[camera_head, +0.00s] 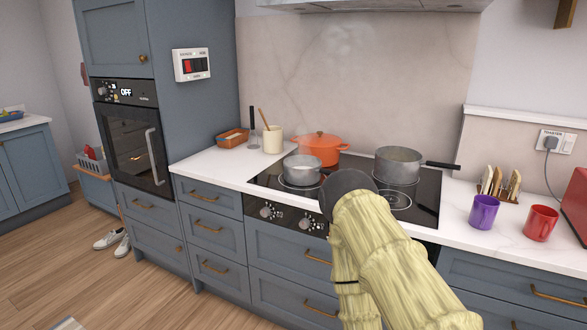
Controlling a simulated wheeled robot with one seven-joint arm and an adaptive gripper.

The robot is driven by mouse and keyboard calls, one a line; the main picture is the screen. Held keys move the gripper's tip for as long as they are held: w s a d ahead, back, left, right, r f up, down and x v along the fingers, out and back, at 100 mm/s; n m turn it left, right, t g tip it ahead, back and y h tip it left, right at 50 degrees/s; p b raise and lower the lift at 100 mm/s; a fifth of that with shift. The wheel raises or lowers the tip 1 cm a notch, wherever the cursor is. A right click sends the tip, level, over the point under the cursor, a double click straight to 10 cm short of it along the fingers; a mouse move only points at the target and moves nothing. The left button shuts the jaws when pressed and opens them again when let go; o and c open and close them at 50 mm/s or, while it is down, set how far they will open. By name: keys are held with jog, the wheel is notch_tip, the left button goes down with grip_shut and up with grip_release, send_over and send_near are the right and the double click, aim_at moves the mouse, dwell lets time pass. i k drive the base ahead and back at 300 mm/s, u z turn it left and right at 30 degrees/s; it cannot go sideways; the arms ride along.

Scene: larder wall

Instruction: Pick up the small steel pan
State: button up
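The small steel pan (302,169) stands upright on the left part of the black glass hob, in front of an orange pot. Its round body shows; its right side is close to the dark end of my arm in the picture, and I cannot make out a full handle. My arm, in a pale yellow cover, rises from the bottom of the view to a dark rounded joint in front of the hob. No gripper fingers show, so I cannot see where they are relative to the pan.
A larger steel pan (398,166) with a black handle stands at the hob's back right. The orange lidded pot (322,148) is at the back left. A purple mug (484,212), a red mug (541,223) and a toast rack (499,185) stand on the right counter. The left counter front is clear.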

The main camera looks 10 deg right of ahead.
aim_at(302, 168)
jog(key=z, duration=0.3)
jog(key=i, duration=0.6)
jog(key=z, duration=0.45)
